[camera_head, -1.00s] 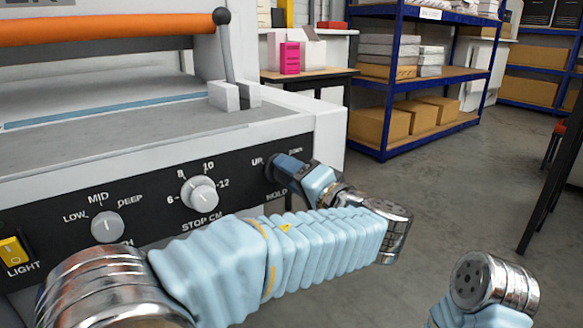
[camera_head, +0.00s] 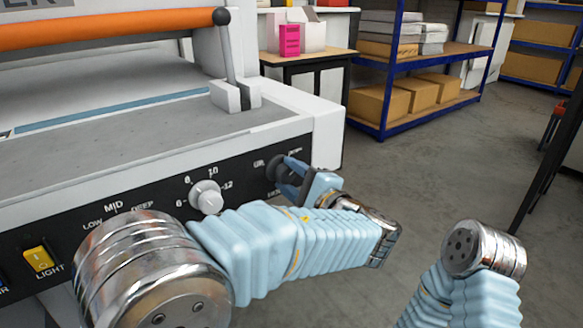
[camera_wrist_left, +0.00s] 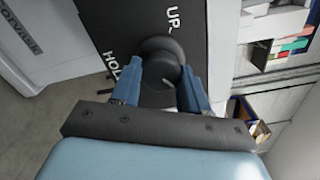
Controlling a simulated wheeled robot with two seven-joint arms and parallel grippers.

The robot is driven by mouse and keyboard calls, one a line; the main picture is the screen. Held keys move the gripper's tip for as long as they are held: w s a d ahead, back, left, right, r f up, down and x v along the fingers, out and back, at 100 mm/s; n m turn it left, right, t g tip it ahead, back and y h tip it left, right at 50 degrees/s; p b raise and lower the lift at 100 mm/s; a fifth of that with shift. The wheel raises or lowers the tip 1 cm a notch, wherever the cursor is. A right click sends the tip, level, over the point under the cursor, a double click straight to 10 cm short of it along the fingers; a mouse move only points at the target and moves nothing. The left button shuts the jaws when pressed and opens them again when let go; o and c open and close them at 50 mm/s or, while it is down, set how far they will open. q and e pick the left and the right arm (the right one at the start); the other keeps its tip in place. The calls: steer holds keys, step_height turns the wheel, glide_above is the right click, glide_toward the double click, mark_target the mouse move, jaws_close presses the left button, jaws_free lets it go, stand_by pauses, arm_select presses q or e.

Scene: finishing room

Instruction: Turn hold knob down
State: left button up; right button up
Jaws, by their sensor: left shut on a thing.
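The black hold knob (camera_head: 271,168) is on the dark front panel (camera_head: 150,190) of the white machine, at the panel's right end between the UP and DOWN labels. It also shows in the left wrist view (camera_wrist_left: 162,50), beside the UP and HOLD lettering. My left gripper (camera_head: 286,174) is shut on the knob, one blue finger on each side of it, as the left wrist view (camera_wrist_left: 160,72) shows. The fingers hide part of the knob and lettering in the head view. I cannot tell the knob's pointer direction. My right arm shows at lower right; its gripper is out of view.
Blue shelving with boxes (camera_head: 376,104) stands behind. Floor to the machine's right is open.

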arm_select(q)
steer(key=shift+m+p, duration=0.35)
steer(key=shift+m, duration=0.15)
steer(key=shift+f, duration=0.1)
steer(key=o, duration=1)
steer(key=shift+s+d, duration=0.1)
steer(key=b+v, duration=0.1)
steer(key=v, duration=1.2)
steer(key=shift+s+d, duration=0.2)
steer(key=shift+s, duration=0.05)
